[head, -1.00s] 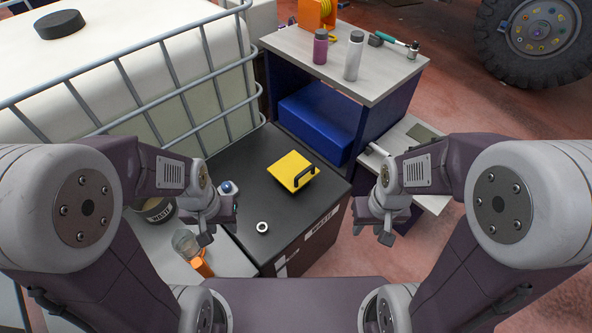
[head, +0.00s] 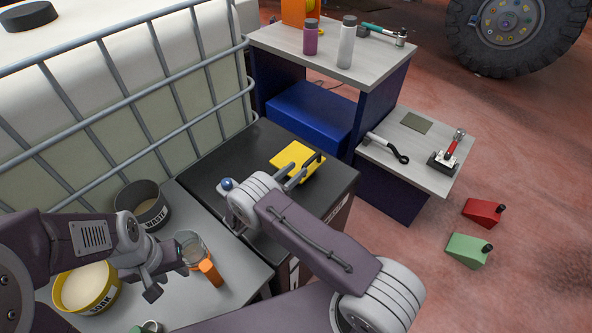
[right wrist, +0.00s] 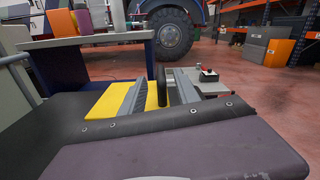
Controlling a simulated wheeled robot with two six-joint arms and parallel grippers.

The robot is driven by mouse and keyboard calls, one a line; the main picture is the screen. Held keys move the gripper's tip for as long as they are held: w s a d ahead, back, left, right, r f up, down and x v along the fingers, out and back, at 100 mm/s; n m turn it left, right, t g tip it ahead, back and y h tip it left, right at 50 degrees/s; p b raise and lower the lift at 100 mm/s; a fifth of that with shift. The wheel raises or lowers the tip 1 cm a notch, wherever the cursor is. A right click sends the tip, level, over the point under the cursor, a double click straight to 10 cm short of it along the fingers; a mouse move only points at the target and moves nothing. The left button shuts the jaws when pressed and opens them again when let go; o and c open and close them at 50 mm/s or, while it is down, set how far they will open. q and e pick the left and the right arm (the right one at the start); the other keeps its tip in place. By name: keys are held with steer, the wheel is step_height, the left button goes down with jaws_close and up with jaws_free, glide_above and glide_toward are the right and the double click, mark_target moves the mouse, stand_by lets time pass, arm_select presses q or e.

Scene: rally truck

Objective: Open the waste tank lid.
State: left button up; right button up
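The waste tank is a black box (head: 345,180) beside the caged white container. Its yellow lid (head: 290,154) lies on top, flat and closed as far as I can see. The lid also shows in the right wrist view (right wrist: 105,104). My right gripper (head: 305,170) is at the lid's black handle. In the right wrist view its two fingers (right wrist: 160,92) are apart, with the upright handle (right wrist: 162,85) between them and gaps showing on both sides. My left gripper (head: 168,272) is empty, with fingers apart, beside a clear jug.
The clear jug with orange handle (head: 210,272), a dark waste pot (head: 150,212) and a yellow soak bowl (head: 85,305) stand on the grey bench at left. A blue box (head: 310,118) and shelf unit (head: 380,75) stand behind the tank.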

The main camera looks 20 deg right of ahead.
mark_target(307, 163)
steer(key=x, duration=0.2)
steer(key=f+x, duration=0.1)
steer(key=x, duration=0.5)
steer(key=shift+w+d+f, duration=0.1)
steer(key=shift+d+f, duration=0.15)
steer(key=shift+f, duration=0.05)
jaws_close()
stand_by(1.2)
